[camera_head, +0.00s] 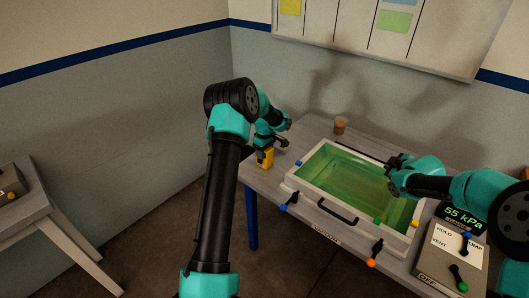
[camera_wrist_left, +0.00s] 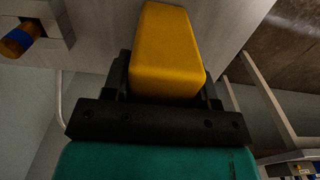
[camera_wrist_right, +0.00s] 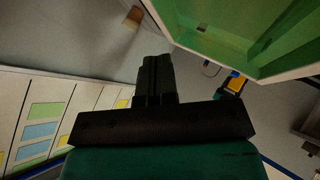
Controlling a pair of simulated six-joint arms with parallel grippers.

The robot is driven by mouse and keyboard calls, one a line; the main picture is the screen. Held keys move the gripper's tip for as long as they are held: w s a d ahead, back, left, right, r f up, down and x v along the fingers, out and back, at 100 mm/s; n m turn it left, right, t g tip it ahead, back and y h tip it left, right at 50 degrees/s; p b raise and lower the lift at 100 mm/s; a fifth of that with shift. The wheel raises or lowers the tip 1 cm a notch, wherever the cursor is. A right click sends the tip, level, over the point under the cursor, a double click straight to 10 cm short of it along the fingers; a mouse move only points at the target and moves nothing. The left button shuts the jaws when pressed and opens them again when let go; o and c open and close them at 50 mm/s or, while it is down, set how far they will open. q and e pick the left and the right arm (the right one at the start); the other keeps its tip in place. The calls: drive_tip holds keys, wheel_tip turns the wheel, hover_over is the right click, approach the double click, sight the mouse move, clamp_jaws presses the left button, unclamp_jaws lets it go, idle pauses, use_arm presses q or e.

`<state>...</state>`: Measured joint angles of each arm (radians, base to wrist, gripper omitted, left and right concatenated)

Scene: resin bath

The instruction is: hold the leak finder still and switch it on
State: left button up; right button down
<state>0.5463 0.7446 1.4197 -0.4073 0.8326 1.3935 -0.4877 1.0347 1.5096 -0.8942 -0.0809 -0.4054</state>
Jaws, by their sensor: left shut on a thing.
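The leak finder is a yellow block-shaped device (camera_head: 265,157) at the left end of the table. It fills the middle of the left wrist view (camera_wrist_left: 168,50). My left gripper (camera_head: 266,147) is shut on it from above. No switch shows on the faces in view. My right gripper (camera_head: 396,175) is over the right part of the green bath, apart from the leak finder. In the right wrist view (camera_wrist_right: 155,62) its fingers are together with nothing between them. The leak finder shows small and yellow there too (camera_wrist_right: 236,82).
The white-rimmed bath (camera_head: 294,182) with green liquid fills the middle of the table. A brown cup (camera_head: 340,125) stands behind it. A control box (camera_head: 450,262) with levers and a "55 kPa" display (camera_head: 461,218) is at the right. A black handle (camera_head: 338,211) is at the bath's front.

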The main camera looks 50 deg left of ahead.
drive_tip(key=s+a+f+n+g, duration=0.1)
drive_tip(key=s+a+n, duration=0.3)
drive_tip(key=a, duration=0.5)
drive_tip(key=s+a+f+n+g, duration=0.1)
drive_tip(key=s+a+n, duration=0.1)
drive_tip(key=s+a, duration=0.55)
drive_tip(key=n, duration=0.9)
approach(260, 161)
drive_tip(key=s+d+f, duration=0.1)
drive_tip(key=s+d, duration=0.1)
drive_tip(key=s, duration=0.2)
drive_tip(key=s+a+f+n+t, duration=0.4)
drive_tip(key=a+f+n, duration=0.2)
drive_tip(key=a+n, duration=0.1)
drive_tip(key=shift+f+n+y, duration=0.3)
drive_tip(key=shift+f+y, duration=0.1)
drive_tip(key=shift+s, duration=0.1)
drive_tip(key=shift+w+a, duration=0.15)
drive_tip(key=shift+w, duration=1.3)
drive_tip(key=shift+w+a, duration=0.15)
drive_tip(key=shift+w, duration=1.3)
drive_tip(key=shift+w+a, duration=0.15)
drive_tip(key=shift+w, duration=1.3)
